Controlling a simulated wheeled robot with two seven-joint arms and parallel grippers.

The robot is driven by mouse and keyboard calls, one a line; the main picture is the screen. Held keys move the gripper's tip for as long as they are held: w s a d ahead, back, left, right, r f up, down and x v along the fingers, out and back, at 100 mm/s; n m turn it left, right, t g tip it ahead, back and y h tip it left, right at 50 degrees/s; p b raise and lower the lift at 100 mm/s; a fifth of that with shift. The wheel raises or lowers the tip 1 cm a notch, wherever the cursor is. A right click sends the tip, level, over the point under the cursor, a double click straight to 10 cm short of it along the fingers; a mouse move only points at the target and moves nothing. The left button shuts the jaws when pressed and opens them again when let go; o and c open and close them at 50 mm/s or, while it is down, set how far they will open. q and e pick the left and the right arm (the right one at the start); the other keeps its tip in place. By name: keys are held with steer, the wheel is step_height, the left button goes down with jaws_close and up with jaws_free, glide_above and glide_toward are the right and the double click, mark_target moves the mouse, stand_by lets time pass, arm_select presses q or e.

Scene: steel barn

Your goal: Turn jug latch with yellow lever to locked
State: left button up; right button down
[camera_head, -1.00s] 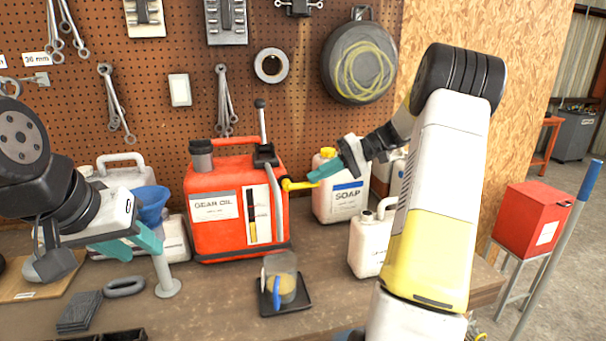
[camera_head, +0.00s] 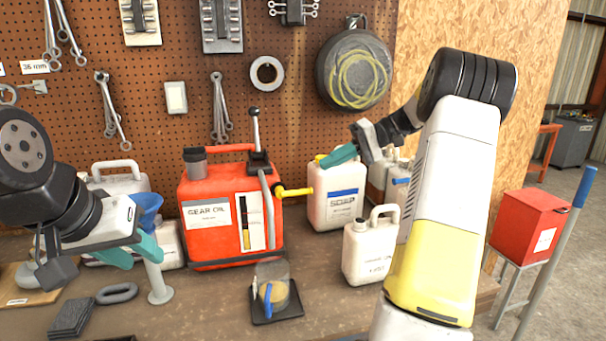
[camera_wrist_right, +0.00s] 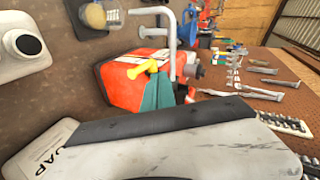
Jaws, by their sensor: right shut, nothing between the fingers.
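The red gear oil jug (camera_head: 208,232) stands upright on the bench. Its yellow lever (camera_head: 295,191) sticks out sideways to the right from the jug's right side, roughly level. My right gripper (camera_head: 338,156) is shut and empty, up and right of the lever tip, in front of the white soap jug's (camera_head: 335,208) top and apart from the lever. In the right wrist view the yellow lever (camera_wrist_right: 143,69) shows just beyond my teal fingertips (camera_wrist_right: 158,92). My left gripper (camera_head: 132,251) is at the left, its teal fingers apart, near a grey stand.
A grey stand with a blue funnel (camera_head: 147,203) is by my left gripper. A black tray (camera_head: 277,311) holding a cup sits in front of the jug. A small white jug (camera_head: 368,255) stands to the right. A pegboard with hung tools is behind.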

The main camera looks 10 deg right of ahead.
steer(key=v, duration=0.5)
steer(key=shift+d+f, duration=0.1)
steer(key=shift+f, duration=0.1)
steer(key=s+a+r+m+h, duration=0.1)
steer(key=s+a+h, duration=0.5)
steer(key=s+a, duration=0.55)
steer(key=s+a+f+t+h, duration=0.2)
steer(key=s, duration=0.4)
steer(key=s+a+f+t+h, duration=0.2)
steer(key=s+f+t, duration=0.1)
steer(key=s, duration=0.4)
steer(key=shift+a+f+h, duration=0.2)
steer(key=shift+f+h, duration=0.1)
steer(key=shift+f, duration=0.05)
